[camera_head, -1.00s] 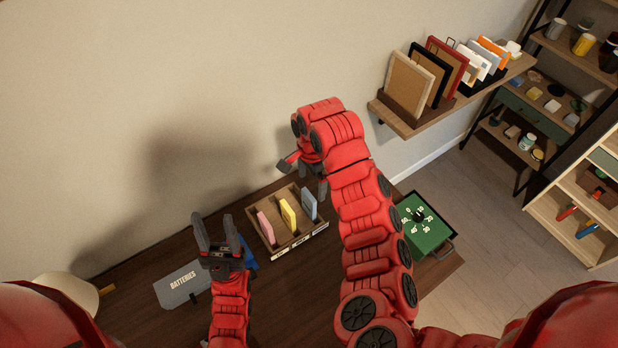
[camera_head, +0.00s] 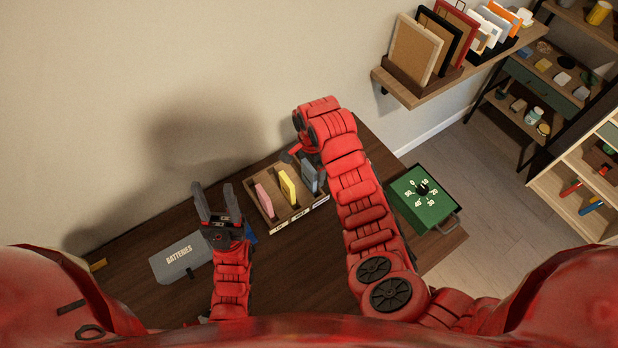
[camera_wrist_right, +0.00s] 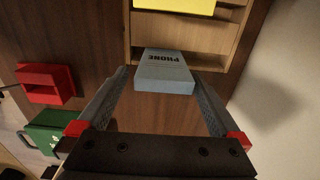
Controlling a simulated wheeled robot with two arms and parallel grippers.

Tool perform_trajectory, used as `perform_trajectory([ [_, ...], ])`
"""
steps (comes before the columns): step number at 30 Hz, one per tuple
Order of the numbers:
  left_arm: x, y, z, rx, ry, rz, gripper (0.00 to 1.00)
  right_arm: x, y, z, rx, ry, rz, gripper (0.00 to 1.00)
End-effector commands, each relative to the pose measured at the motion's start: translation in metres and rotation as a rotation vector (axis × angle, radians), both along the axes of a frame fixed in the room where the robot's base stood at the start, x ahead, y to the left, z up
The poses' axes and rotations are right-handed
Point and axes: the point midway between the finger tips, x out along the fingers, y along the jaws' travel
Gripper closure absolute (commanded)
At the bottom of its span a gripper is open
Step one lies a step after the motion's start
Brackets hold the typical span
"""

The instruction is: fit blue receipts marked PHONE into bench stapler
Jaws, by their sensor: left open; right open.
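The blue receipts (camera_head: 309,178) stand in the right-hand slot of a wooden organizer (camera_head: 277,221). In the right wrist view the PHONE lettering shows on the receipts (camera_wrist_right: 164,71). My right gripper (camera_wrist_right: 164,84) is open, with one finger on either side of the receipts; I cannot tell whether they touch. In the head view its fingers (camera_head: 301,158) are partly hidden by the arm. A red box with a recess (camera_wrist_right: 47,84), perhaps the bench stapler, is hidden behind my right arm in the head view. My left gripper (camera_head: 218,203) is open and empty.
Pink (camera_head: 263,199) and yellow (camera_head: 288,187) receipts stand in the other slots. A green box with a dial (camera_head: 425,199) sits at the table's right edge. A grey BATTERIES piece (camera_head: 180,257) lies near my left gripper. A shelf with frames (camera_head: 415,50) is at the upper right.

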Motion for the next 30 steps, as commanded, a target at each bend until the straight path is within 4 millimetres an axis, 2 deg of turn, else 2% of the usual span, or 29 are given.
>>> perform_trajectory([
  [6, 0.000, 0.000, 0.008, 0.000, 0.001, 0.000, 0.50, 0.000, 0.003, -0.007, 0.000, 0.002, 0.001, 0.00],
  [13, 0.000, 0.000, 0.022, 0.000, 0.001, 0.000, 0.50, -0.001, 0.007, -0.029, -0.001, 0.005, 0.001, 0.00],
  [21, 0.000, 0.000, 0.025, 0.000, 0.000, 0.000, 0.50, 0.000, 0.007, -0.053, 0.000, 0.002, 0.000, 0.00],
  [30, 0.000, 0.000, 0.025, 0.000, 0.001, 0.000, 0.50, 0.001, 0.007, -0.055, 0.000, 0.000, 0.001, 0.00],
])
